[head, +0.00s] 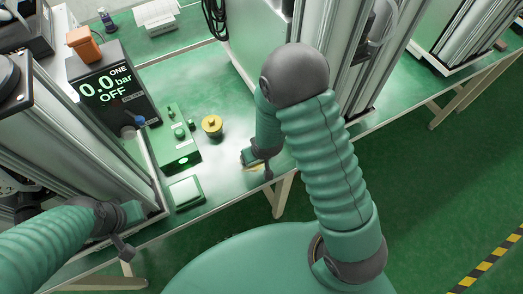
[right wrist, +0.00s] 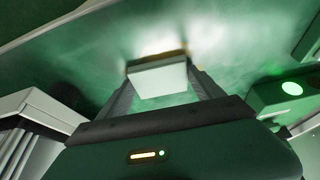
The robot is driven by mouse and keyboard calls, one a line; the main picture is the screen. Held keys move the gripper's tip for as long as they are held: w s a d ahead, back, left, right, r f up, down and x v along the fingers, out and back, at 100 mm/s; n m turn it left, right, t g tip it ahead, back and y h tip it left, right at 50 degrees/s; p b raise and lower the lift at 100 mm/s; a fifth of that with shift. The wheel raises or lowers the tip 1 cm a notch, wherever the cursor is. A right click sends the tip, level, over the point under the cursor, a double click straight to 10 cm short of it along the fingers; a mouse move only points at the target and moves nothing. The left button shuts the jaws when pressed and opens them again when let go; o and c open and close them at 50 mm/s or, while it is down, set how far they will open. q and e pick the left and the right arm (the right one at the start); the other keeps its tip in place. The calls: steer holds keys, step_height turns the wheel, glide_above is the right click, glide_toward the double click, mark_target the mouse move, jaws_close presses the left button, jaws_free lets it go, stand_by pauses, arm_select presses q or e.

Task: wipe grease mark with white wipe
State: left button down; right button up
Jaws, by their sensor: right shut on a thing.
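My right gripper (head: 257,160) is low at the green worktop near its front edge. In the right wrist view its two dark fingers are shut on a white block-like wipe (right wrist: 158,80), held at the worktop surface. A yellowish-brown patch, which looks like the grease mark (head: 254,168), shows beside the gripper in the head view. In the right wrist view a thin brownish edge shows around the wipe; the rest of the mark is hidden or cannot be told. My left gripper (head: 123,236) is at the lower left by the table's front edge, apart from the wipe; its fingers are unclear.
A yellow knob-like part (head: 212,124) stands left of my right gripper. A pressure display (head: 110,90) reads 0.0 bar OFF. Metal columns (head: 345,80) rise behind my right arm.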

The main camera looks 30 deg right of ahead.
mark_target(238, 163)
steer(key=shift+s+a, duration=0.1)
steer(key=shift+a, duration=1.1)
steer(key=shift+a+p, duration=0.4)
steer(key=shift+a, duration=1.75)
steer(key=shift+d+r+p, duration=0.1)
steer(key=shift+r+p, duration=0.4)
steer(key=shift+r, duration=0.05)
step_height(238, 163, up, 5)
steer(key=p, duration=0.4)
steer(key=shift+p, duration=0.3)
step_height(238, 163, up, 3)
steer(key=p, duration=0.2)
steer(key=shift+p, duration=0.35)
